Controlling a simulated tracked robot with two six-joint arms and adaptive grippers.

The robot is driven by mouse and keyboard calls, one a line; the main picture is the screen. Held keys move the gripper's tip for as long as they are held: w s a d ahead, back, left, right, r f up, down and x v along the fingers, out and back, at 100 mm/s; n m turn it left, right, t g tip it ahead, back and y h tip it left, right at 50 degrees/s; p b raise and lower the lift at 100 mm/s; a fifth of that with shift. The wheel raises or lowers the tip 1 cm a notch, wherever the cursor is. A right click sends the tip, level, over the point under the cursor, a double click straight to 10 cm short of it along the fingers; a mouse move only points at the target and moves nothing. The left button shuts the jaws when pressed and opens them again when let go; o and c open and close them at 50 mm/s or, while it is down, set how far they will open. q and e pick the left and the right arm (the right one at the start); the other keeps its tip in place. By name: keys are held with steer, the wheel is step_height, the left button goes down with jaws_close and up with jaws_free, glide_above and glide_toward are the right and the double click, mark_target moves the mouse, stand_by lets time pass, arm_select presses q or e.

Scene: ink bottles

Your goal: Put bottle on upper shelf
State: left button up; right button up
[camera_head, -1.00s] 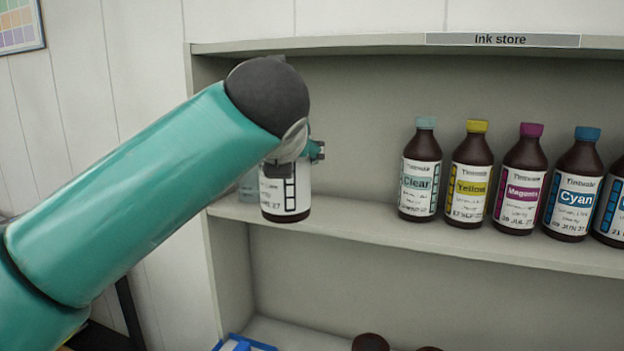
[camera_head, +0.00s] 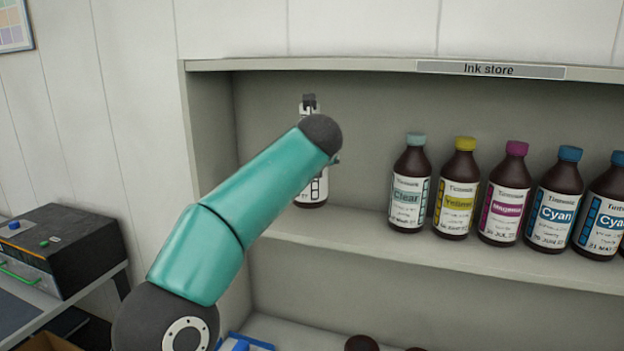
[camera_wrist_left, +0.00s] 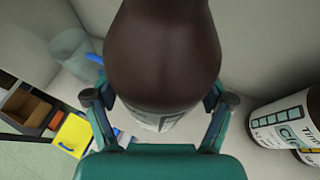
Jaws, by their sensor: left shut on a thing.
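My left gripper (camera_wrist_left: 160,100) is shut on a dark brown bottle (camera_wrist_left: 165,50), with one finger on each side of it in the left wrist view. In the head view my left arm hides most of this bottle; part of its white label (camera_head: 315,188) shows below the arm. The bottle looks upright over the left part of the upper shelf (camera_head: 350,228). Whether its base touches the board cannot be told. My right gripper is not in view.
A row of brown bottles stands on the shelf to the right: Clear (camera_head: 408,185), Yellow (camera_head: 456,190), Magenta (camera_head: 504,195) and Cyan (camera_head: 555,200). A gap separates Clear from the held bottle. A translucent cylinder (camera_wrist_left: 72,52) shows in the left wrist view. Dark caps (camera_head: 362,343) show below.

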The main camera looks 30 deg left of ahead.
arm_select(q)
steer(key=shift+s+f, duration=0.15)
steer(key=shift+f, duration=2.35)
steer(key=shift+w+f, duration=0.15)
steer(key=shift+w, duration=0.15)
steer(key=o, duration=1.6)
steer(key=shift+f, duration=0.15)
steer(key=shift+s, duration=0.1)
steer(key=b+v, duration=0.2)
steer(key=v, duration=1)
steer(key=shift+b, duration=0.3)
